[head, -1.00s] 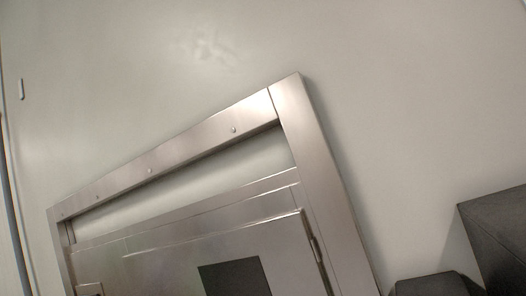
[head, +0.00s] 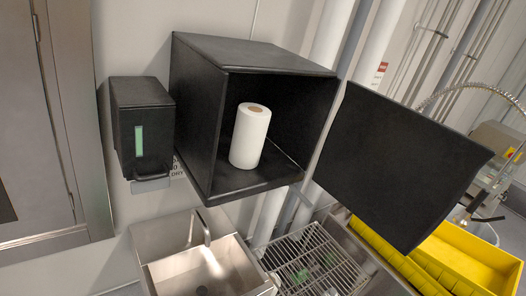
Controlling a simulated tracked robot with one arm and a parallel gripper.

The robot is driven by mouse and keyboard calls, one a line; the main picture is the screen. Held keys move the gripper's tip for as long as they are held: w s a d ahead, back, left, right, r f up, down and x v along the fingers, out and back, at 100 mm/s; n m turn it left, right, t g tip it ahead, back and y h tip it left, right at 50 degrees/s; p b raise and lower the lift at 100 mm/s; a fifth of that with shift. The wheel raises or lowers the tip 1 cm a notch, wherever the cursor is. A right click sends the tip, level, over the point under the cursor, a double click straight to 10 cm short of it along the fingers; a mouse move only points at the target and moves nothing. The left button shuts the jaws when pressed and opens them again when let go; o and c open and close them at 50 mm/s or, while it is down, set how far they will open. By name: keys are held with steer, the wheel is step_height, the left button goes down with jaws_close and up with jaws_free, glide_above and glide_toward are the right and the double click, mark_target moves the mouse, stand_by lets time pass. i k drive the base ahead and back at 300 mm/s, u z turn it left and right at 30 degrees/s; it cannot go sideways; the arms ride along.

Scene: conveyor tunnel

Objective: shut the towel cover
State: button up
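The towel cover (head: 395,165) is a flat black door panel. It stands wide open to the right of a black wall box (head: 186,110). Inside the box a white paper towel roll (head: 250,136) stands upright, in plain view through the open front. My gripper does not show in the head view.
A black dispenser with a green window (head: 141,130) hangs left of the box. Below are a steel sink with a faucet (head: 203,268) and a wire rack (head: 312,262). A yellow bin (head: 478,262) stands at lower right. Pipes (head: 331,34) run up the wall behind the cover.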

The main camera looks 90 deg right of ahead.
mark_target(401, 171)
steer(key=u, duration=0.2)
steer(key=k, duration=2.8)
steer(key=z, duration=1.25)
steer(key=i, duration=1)
steer(key=u, duration=0.05)
